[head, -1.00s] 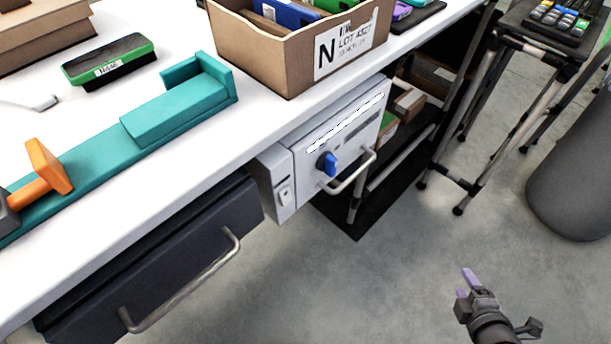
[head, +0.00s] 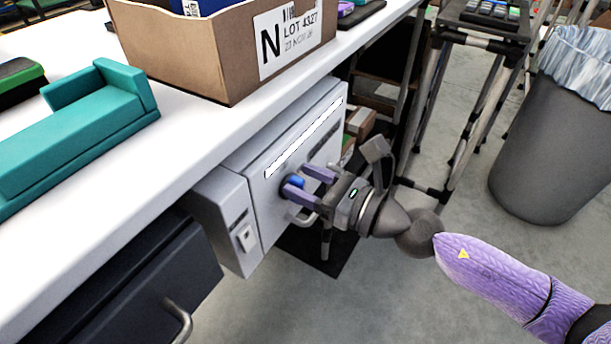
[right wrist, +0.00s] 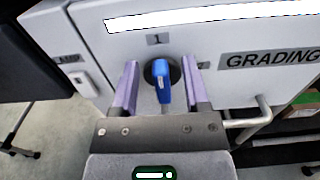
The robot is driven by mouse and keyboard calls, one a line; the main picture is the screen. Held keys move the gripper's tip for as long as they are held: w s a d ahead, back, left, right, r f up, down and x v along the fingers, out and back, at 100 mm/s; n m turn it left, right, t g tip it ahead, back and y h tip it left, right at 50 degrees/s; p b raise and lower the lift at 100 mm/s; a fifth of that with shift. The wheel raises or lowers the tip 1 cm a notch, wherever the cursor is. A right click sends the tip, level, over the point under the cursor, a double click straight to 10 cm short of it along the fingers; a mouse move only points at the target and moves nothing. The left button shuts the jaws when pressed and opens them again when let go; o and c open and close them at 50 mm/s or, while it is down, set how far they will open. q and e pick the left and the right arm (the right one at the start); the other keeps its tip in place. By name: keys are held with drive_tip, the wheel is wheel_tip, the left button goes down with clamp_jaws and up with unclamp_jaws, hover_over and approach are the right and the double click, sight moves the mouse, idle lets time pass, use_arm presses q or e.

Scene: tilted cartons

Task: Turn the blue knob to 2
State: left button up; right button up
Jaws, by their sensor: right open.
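The blue knob (right wrist: 163,82) sits on a dark round base on the front of the light grey box under the bench. In the head view the knob (head: 295,181) is partly hidden by my right gripper (head: 299,181). In the right wrist view my right gripper (right wrist: 160,66) is open, with one purple finger on each side of the knob and visible gaps between. The knob's grip stands roughly upright in that view. A plate marked 1 (right wrist: 157,40) is above the knob. Another small plate at its right is mostly hidden by the right finger. My left gripper is not in view.
A bar handle (right wrist: 255,122) projects at the knob's lower right. A lamp switch (right wrist: 82,80) is on the box's left part. The white bench top (head: 185,130) overhangs the box and bears a carton (head: 185,55). A grey bin (head: 550,130) stands at the right.

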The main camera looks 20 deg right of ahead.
drive_tip(key=shift+w+a, duration=0.15)
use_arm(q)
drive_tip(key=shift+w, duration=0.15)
use_arm(e)
drive_tip(key=shift+c, duration=0.3)
clamp_jaws()
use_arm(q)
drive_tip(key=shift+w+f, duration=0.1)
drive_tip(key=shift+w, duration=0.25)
